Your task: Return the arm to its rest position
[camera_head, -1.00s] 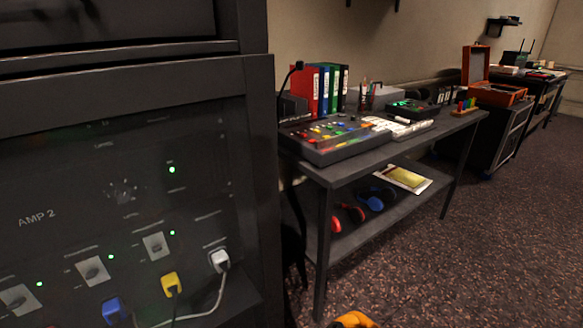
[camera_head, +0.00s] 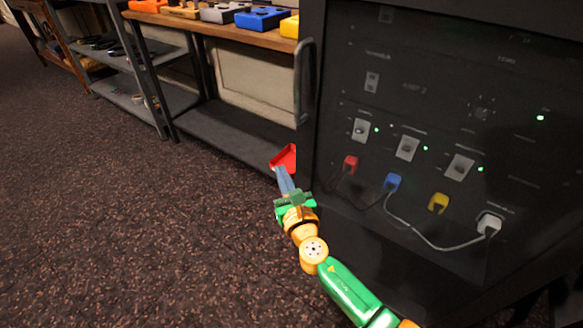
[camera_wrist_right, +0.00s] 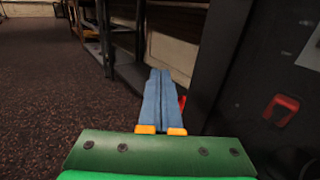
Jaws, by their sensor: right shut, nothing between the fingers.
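My right arm (camera_head: 345,290), green and orange, reaches in from the bottom right of the head view. Its right gripper (camera_head: 281,170) points away from me, beside the left edge of the dark amp rack (camera_head: 400,75). The blue fingers lie together with nothing between them; in the wrist view the right gripper (camera_wrist_right: 158,75) also shows them side by side. A red piece (camera_head: 286,156) shows just beyond the fingertips; I cannot tell what it is or whether they touch. My left gripper is out of view.
The rack front has red (camera_head: 350,165), blue (camera_head: 392,182), yellow (camera_head: 438,203) and white (camera_head: 489,224) plugs. A wooden bench (camera_head: 215,29) with coloured boxes and a grey shelf (camera_head: 115,65) stand behind. The speckled floor (camera_head: 130,230) at left is open.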

